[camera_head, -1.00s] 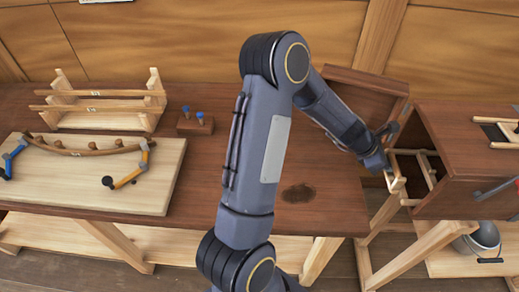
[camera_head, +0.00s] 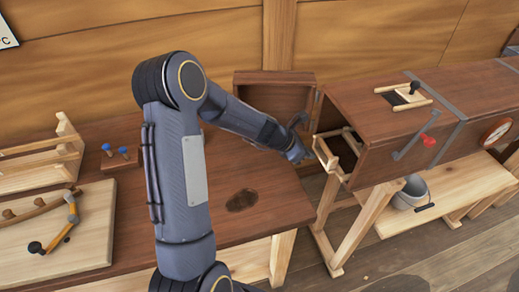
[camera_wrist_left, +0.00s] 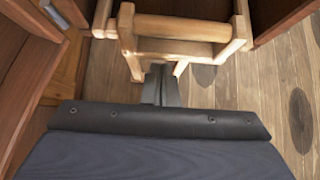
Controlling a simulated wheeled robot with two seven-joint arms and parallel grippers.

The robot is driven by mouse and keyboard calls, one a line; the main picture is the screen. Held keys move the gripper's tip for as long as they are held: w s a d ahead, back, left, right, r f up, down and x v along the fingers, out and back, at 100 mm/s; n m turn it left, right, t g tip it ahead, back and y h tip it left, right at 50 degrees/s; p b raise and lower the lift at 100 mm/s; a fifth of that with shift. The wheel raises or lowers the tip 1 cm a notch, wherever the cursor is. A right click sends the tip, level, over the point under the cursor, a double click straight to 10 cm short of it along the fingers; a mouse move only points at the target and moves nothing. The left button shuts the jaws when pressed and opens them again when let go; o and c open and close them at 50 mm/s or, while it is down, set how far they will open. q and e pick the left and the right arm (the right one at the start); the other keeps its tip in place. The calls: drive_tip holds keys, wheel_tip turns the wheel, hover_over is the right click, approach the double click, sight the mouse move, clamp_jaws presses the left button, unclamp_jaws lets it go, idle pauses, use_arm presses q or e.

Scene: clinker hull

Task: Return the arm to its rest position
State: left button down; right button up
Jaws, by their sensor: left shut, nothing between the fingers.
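My left arm rises from the bottom of the head view and bends down to the right. Its gripper (camera_head: 300,153) is just left of the pale wooden frame (camera_head: 325,153) at the open end of the brown box. In the left wrist view my closed fingers (camera_wrist_left: 161,78) point at this frame (camera_wrist_left: 180,48), close below its lower bar. I cannot tell whether they touch it. The fingers hold nothing. My right gripper is not in view.
The brown box (camera_head: 385,135) stands on trestle legs, its open door (camera_head: 270,97) behind my forearm. The workbench (camera_head: 265,205) has a dark stain (camera_head: 242,200), a peg block (camera_head: 122,160), a pale board (camera_head: 92,240) and a wooden rack (camera_head: 40,165). A bucket (camera_head: 411,195) stands below the box.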

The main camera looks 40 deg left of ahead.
use_arm(q)
drive_tip(key=v, duration=1)
drive_tip(key=shift+s, duration=0.25)
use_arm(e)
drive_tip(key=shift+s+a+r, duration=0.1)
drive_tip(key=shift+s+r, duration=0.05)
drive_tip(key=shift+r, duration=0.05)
use_arm(q)
drive_tip(key=s+d+r+m+g, duration=0.1)
drive_tip(key=s+d+r+m, duration=0.2)
drive_tip(key=s+r+m, duration=0.3)
drive_tip(key=s+d+r+m, duration=0.3)
drive_tip(key=s+m, duration=0.5)
drive_tip(key=m, duration=0.1)
drive_tip(key=s+f+m+y, duration=0.2)
drive_tip(key=s+m, duration=0.9)
drive_tip(key=s, duration=0.1)
drive_tip(key=shift+s+d+m+g, duration=0.2)
drive_tip(key=shift+s+m+g, duration=0.2)
